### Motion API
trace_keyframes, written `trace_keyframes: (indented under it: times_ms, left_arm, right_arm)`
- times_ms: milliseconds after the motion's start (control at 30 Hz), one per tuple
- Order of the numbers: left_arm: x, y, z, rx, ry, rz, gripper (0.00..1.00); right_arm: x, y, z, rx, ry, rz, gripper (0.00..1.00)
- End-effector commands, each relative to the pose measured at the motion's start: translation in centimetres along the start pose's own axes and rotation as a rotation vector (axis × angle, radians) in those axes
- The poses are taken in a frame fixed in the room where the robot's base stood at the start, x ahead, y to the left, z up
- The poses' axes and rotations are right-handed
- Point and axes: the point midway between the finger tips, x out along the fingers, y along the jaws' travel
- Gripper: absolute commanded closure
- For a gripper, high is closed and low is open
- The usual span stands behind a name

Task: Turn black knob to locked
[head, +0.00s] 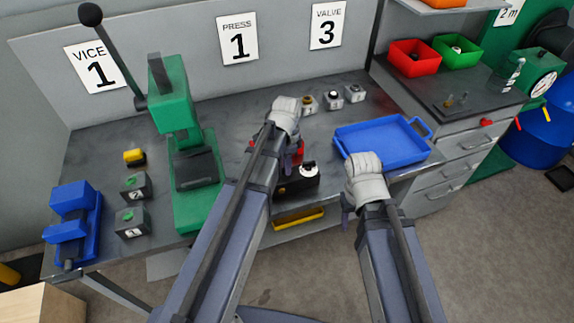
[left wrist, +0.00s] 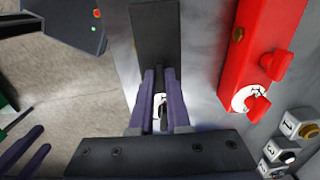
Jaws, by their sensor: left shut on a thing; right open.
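The black box (head: 300,186) stands at the front edge of the bench, with a white dial (head: 309,169) on it. It also shows in the left wrist view (left wrist: 154,35). The black knob (left wrist: 163,117) sits on the dial, between the purple fingers of my left gripper (left wrist: 161,100), which is shut on it. The dial's markings are too small and too covered to read. My left gripper also shows in the head view (head: 293,160), pointing down beside the dial. My right gripper (head: 346,207) is open and empty, in front of the blue tray.
A red box (left wrist: 262,45) with red knobs stands close beside the black box. Small numbered grey blocks (head: 333,97) lie behind. A blue tray (head: 410,160) is at the right; a green press (head: 205,205) and blue vice (head: 75,215) are at the left.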

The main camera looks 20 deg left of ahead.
Motion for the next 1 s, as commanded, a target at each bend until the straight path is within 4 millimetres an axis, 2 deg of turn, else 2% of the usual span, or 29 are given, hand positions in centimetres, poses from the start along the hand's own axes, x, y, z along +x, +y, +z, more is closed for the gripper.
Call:
trace_keyframes:
  times_ms: [467, 500, 733, 1000]
  left_arm:
    - [0.01, 0.02, 0.01, 0.013, 0.000, 0.000, 1.00]
    - [0.01, 0.02, 0.01, 0.013, 0.000, 0.000, 0.83]
    - [0.00, 0.01, 0.00, 0.012, 0.000, 0.000, 0.57]
    - [-0.02, 0.01, 0.00, 0.012, 0.000, 0.000, 0.55]
  right_arm:
    - [0.01, 0.00, 0.00, 0.000, 0.000, 0.000, 0.50]
    - [0.01, 0.00, 0.00, 0.000, 0.000, 0.000, 0.50]
    - [0.00, 0.00, 0.00, 0.000, 0.000, 0.000, 0.50]
    - [-0.02, 0.00, 0.00, 0.000, 0.000, 0.000, 0.50]
